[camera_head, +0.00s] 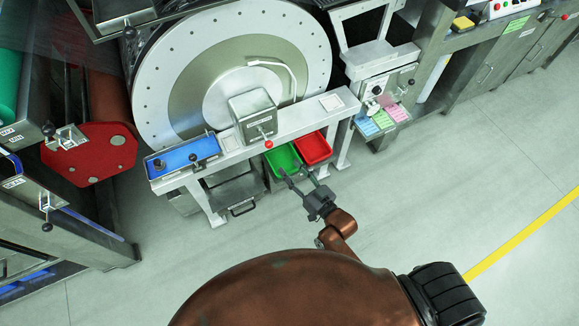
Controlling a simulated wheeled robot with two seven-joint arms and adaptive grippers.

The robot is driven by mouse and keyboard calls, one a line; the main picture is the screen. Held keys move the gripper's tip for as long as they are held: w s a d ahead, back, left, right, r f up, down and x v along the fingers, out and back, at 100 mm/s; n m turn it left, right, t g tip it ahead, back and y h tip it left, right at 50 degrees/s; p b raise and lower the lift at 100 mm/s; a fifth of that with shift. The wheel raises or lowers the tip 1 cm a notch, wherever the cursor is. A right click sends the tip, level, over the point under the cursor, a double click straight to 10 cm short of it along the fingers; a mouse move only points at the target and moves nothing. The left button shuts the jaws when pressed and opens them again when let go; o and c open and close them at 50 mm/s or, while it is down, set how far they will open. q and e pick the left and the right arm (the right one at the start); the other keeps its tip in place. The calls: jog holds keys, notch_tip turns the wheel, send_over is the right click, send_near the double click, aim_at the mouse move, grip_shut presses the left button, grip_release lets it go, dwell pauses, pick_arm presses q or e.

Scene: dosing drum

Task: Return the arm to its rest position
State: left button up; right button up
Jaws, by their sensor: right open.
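My right gripper (302,180) is open, its two fingers spread apart, in the middle of the camera_head view. Its fingertips are at the front of the green bin (282,158) and the red bin (314,148), below the metal bench. I cannot tell whether a finger touches the green bin. Nothing shows between the fingers. My right arm (340,226) reaches up from my body at the bottom of the view. My left gripper is out of view.
The large round drum (283,45) stands behind the metal bench (240,151). A blue tray (182,155) lies on the bench's left end. A control box (381,88) with coloured pads stands right. A red plate (90,153) is at left. The floor (450,185) at right is clear.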

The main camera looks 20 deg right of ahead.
dwell(0.4)
